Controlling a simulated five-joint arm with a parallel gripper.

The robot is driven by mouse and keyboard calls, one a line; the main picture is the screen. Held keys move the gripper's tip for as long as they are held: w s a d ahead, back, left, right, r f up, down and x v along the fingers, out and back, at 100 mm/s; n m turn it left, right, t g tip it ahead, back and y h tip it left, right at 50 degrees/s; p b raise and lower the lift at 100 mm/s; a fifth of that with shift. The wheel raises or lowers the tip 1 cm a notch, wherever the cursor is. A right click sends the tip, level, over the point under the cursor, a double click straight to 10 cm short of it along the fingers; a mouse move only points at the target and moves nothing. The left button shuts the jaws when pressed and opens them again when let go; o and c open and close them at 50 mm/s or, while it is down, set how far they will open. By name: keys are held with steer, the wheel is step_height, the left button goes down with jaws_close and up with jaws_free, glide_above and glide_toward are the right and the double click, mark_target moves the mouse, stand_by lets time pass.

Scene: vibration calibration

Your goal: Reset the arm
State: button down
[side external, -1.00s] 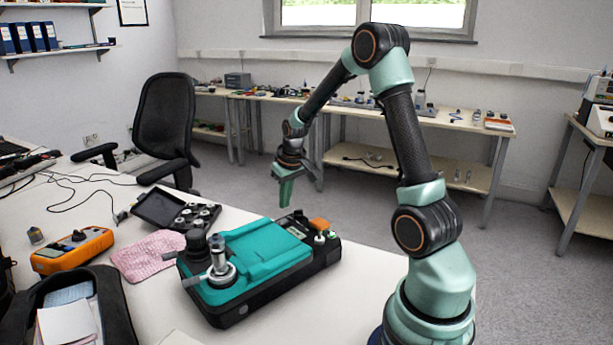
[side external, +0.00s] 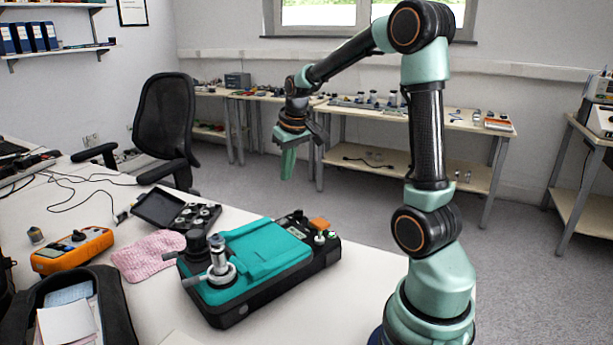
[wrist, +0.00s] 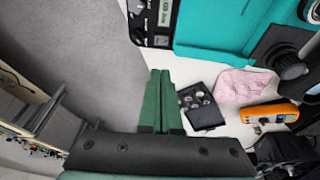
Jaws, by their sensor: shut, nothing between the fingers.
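My gripper (side external: 288,163) hangs in the air, fingers pointing down, beyond the far edge of the table and above the height of the teal and black calibration unit. Its green fingers are closed together and hold nothing; they show also in the wrist view (wrist: 159,75). The calibration unit (side external: 262,250) lies on the white table, with a silver cylinder (side external: 217,256) standing upright on its near left end. Its display end (wrist: 150,20) shows at the top of the wrist view. My gripper touches none of these.
On the table are an orange meter (side external: 72,250), a pink cloth (side external: 148,256), an open black case (side external: 178,210) and a black bag (side external: 115,310). An office chair (side external: 165,120) stands behind. A workbench (side external: 420,120) runs along the back wall. The floor below my gripper is clear.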

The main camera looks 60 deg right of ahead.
steer(key=s+a+r+n+t, duration=0.1)
steer(key=s+a, duration=0.3)
steer(key=a, duration=0.7)
steer(key=s+a+r+n+t+y, duration=0.1)
steer(key=s+a+r+n, duration=0.2)
steer(key=a, duration=0.8)
steer(key=shift+s+r+t+y, duration=0.3)
steer(key=shift+s+r+t, duration=0.1)
steer(key=shift+s, duration=0.6)
